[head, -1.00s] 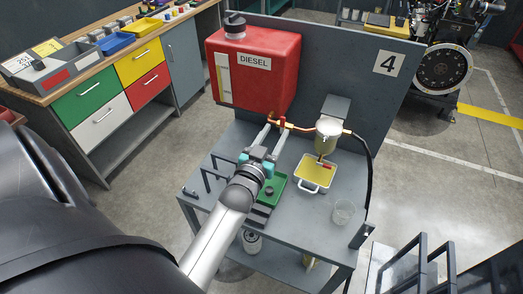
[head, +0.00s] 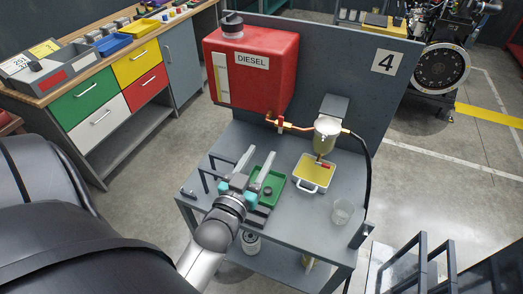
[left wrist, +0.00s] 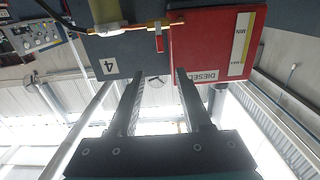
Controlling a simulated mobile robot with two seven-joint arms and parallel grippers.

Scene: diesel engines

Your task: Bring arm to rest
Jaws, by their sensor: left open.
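My left gripper (head: 257,164) is open and empty in the head view, its two fingers apart above the grey workbench, beside the green tray (head: 276,186). The red diesel tank (head: 272,70) stands behind it, with a copper pipe and a small red valve handle (head: 281,127) at its lower right. The fingers are apart from the handle. In the left wrist view the open gripper (left wrist: 155,80) points toward the red tank (left wrist: 208,50) and the red valve handle (left wrist: 159,44), with nothing between the fingers. My right gripper does not show.
A filter bowl (head: 326,138) hangs above a white-rimmed tray of yellow liquid (head: 314,186). A clear beaker (head: 342,211) stands at the bench's right. A black hose (head: 369,165) runs down the right side. A drawer cabinet (head: 118,95) stands at left.

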